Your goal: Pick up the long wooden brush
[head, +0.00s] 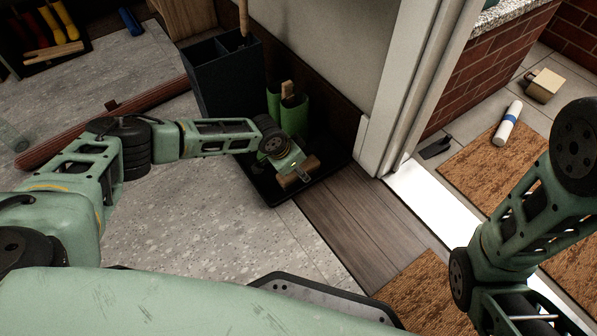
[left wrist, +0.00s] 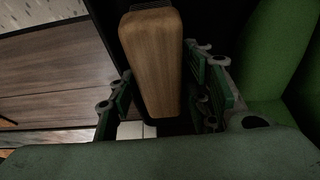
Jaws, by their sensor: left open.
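The wooden brush (head: 299,171) shows as a small piece of wood at the black tray, partly hidden by my left gripper (head: 290,176) in the head view. In the left wrist view, the brush's smooth brown wooden body (left wrist: 153,60) fills the middle, with what look like bristles at its top end. My left gripper (left wrist: 160,80) is open, with one finger on each side of the wood; I cannot tell whether either finger touches it. My right arm is at the right of the head view, but its gripper is out of view.
Green boots (head: 274,101) stand on the black tray (head: 333,176), close beside my left gripper, with a wooden piece above them. A dark divided bin (head: 222,82) stands behind my left forearm. A white door frame (head: 404,85) rises at the right. Grey floor (head: 215,215) lies open in front.

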